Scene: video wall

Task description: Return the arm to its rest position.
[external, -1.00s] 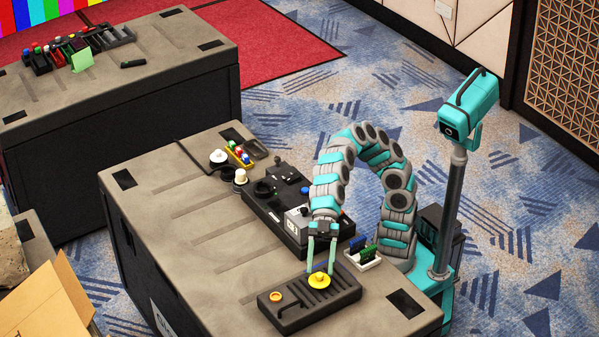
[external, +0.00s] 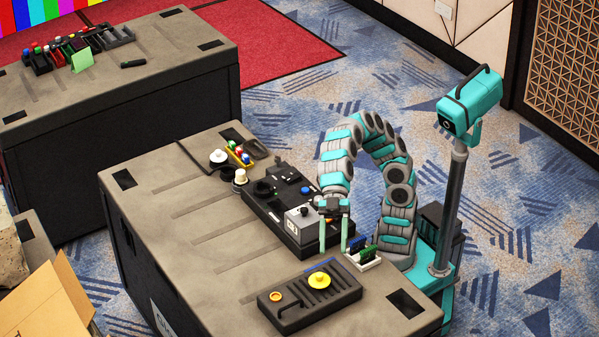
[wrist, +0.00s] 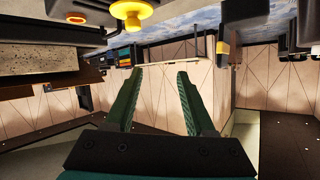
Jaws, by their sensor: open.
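My arm (external: 338,160) arches up from its teal base beside the near case. My gripper (external: 334,248) hangs at its end with two teal fingers pointing down, spread apart and with nothing between them. The fingers are above the case top, behind the black slotted tray (external: 345,294) and clear of it. A yellow knob-like piece (external: 319,281) stays on that tray. In the wrist view the gripper (wrist: 160,75) shows two parted green fingers, with a yellow knob (wrist: 135,12) at the top edge.
A white holder with green and blue cards (external: 366,256) stands right beside the fingers. A black panel with a grey box (external: 300,222) lies behind them. A camera post (external: 450,210) rises at the right. The left of the case top is mostly bare.

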